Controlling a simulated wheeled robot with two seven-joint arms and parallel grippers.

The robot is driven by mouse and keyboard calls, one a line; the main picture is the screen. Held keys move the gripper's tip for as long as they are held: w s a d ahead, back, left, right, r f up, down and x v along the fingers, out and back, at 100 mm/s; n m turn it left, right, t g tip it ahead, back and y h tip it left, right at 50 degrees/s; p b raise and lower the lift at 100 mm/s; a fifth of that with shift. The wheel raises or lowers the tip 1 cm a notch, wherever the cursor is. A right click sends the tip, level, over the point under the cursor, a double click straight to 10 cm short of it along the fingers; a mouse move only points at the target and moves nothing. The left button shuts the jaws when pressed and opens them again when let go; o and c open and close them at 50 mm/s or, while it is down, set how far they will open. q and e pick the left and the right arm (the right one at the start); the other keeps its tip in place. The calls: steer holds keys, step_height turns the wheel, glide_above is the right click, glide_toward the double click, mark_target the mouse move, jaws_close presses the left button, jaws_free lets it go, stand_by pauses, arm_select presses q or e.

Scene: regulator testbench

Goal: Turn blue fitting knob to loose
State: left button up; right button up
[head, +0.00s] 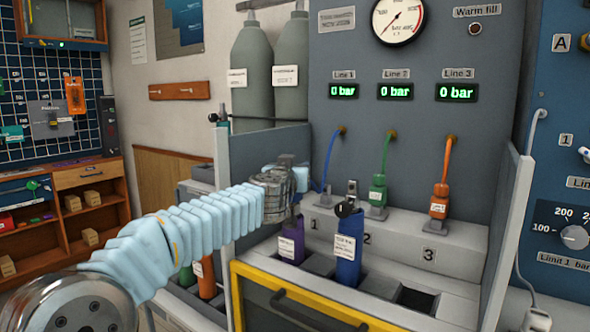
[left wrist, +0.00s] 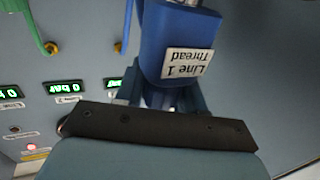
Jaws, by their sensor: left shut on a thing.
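The blue fitting (left wrist: 180,40) fills the upper middle of the left wrist view, its white label reading "Line 1 Thread" upside down. My left gripper (left wrist: 168,98) is shut on its knob end, which the fingers largely hide. The blue hose (head: 328,160) runs down from the panel to behind the gripper. I cannot tell the knob's setting. My right gripper is not in view.
A green fitting (head: 378,191) and an orange fitting (head: 439,202) stand to the right on the ledge. In front, a purple cylinder (head: 290,240) and a blue cylinder (head: 347,248) sit in slots. Grey side walls bound the bench. Line 1, 2 and 3 displays read 0 bar.

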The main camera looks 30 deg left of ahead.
arm_select(q)
steer(key=shift+r+n+y+p, duration=0.1)
steer(key=shift+n+y+p, duration=0.2)
steer(key=shift+y+p, duration=0.35)
steer(key=shift+n+g+y+p, duration=0.45)
steer(key=shift+n+g+y, duration=0.2)
steer(key=shift+y, duration=0.2)
steer(key=n+g+y, duration=0.1)
steer(key=n+y, duration=0.1)
steer(key=shift+s+a+g+y, duration=0.1)
steer(key=shift+a+g+y, duration=0.1)
steer(key=shift+g+y, duration=0.2)
steer(key=shift+s+a+n+g+y, duration=0.1)
steer(key=shift+n+g+y, duration=0.75)
steer(key=shift+s+a+n+g+y, duration=0.1)
steer(key=shift+n+g+y, duration=0.7)
steer(key=shift+y, duration=0.05)
steer(key=shift+a, duration=0.1)
steer(key=o, duration=1)
steer(key=shift+c, duration=0.2)
steer(key=shift+s, duration=0.1)
